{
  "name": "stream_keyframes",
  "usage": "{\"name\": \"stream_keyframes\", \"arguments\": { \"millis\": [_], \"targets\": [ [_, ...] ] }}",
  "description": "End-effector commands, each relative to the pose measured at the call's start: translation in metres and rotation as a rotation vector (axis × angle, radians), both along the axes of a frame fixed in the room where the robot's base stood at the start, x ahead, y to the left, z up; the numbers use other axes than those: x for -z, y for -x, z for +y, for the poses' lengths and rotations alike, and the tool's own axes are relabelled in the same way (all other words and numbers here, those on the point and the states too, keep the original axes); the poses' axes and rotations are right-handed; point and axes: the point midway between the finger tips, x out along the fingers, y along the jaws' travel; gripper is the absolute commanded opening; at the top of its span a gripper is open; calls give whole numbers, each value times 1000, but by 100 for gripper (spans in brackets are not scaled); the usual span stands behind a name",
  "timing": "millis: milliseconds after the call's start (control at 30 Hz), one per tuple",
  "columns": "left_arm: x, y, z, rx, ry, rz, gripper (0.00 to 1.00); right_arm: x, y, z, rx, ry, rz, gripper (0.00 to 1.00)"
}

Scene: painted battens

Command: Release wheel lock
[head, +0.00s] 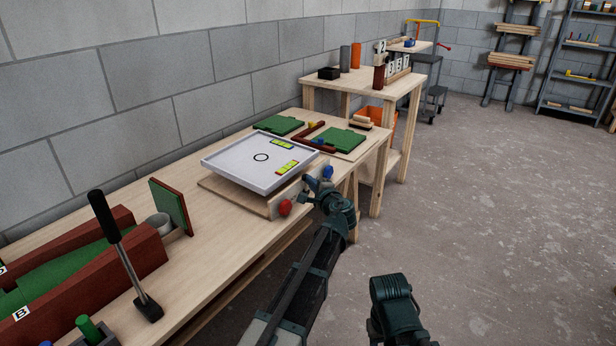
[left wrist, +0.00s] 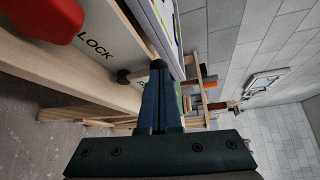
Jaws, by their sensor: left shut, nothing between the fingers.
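A pale panel (head: 292,196) on the front of a wooden base carries a red knob (head: 285,207) and a blue knob (head: 327,171). In the left wrist view the red knob (left wrist: 45,18) is beside the word LOCK (left wrist: 95,44). A second label there is mostly hidden by my fingers. My left gripper (head: 309,184) is shut and empty at the panel, between the knobs and nearer the blue one. Its closed fingers (left wrist: 160,98) show in the wrist view; I cannot tell whether they touch anything. My right gripper is not clearly seen.
Another wooden table (head: 340,88) stands behind. The floor at right is clear.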

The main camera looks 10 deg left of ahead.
Motion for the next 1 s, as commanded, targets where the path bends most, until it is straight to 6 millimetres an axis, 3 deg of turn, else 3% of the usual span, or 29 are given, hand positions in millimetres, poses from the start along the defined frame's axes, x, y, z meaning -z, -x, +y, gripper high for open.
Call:
{"name": "stream_keyframes", "arguments": {
  "millis": [33,100,400,567,1000],
  "targets": [
    [-9,-6,-1,-1,-13,41,0,-15,0,0,1,1,0,50],
    [-11,-11,-3,-1,-37,103,0,-24,0,0,3,0,1,50],
    [-11,-31,-10,-2,-131,361,0,-54,1,1,4,-4,2,50],
    [-8,-39,-13,-1,-174,477,0,-63,1,1,6,-7,3,50],
    [-12,-34,-12,-1,-171,466,0,-65,1,1,6,-7,3,50]
  ]
}}
